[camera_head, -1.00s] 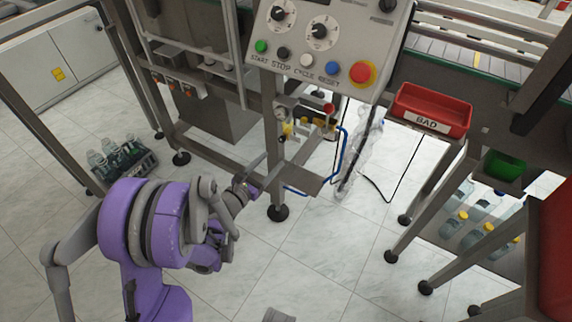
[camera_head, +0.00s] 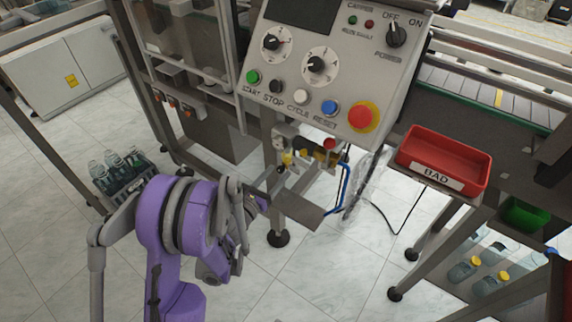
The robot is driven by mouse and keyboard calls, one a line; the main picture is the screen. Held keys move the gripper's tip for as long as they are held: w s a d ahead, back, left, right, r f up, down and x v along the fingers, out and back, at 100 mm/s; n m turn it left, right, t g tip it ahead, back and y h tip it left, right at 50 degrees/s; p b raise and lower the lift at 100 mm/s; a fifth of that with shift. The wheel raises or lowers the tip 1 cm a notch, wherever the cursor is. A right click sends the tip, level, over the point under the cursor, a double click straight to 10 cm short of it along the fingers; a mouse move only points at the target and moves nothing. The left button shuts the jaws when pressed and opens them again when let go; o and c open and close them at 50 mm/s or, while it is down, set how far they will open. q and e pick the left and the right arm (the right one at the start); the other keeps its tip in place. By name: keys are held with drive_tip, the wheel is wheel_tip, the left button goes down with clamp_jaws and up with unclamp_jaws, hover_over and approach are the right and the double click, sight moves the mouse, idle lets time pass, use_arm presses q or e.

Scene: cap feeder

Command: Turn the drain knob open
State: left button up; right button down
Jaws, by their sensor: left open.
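Under the control panel, a small air unit with a round gauge (camera_head: 279,142), yellow parts (camera_head: 287,158) and a red knob (camera_head: 330,143) is mounted on the machine frame. The drain knob is too small to tell apart from these parts or to see its setting. My left gripper (camera_head: 257,201) is open, below and a little left of the air unit, apart from it. My purple left arm hides part of the gripper and the lower frame. My right gripper is out of view.
The control panel (camera_head: 336,98) with buttons and dials overhangs the air unit. A grey shelf plate (camera_head: 299,210) and a blue hose (camera_head: 344,188) lie close by it. A red BAD tray (camera_head: 444,158) stands right. A bottle crate (camera_head: 121,178) is on the left floor.

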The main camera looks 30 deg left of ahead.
use_arm(q)
drive_tip(key=shift+w, duration=0.25)
drive_tip(key=shift+s, duration=0.1)
drive_tip(key=shift+r, duration=0.1)
drive_tip(key=shift+c, duration=0.2)
clamp_jaws()
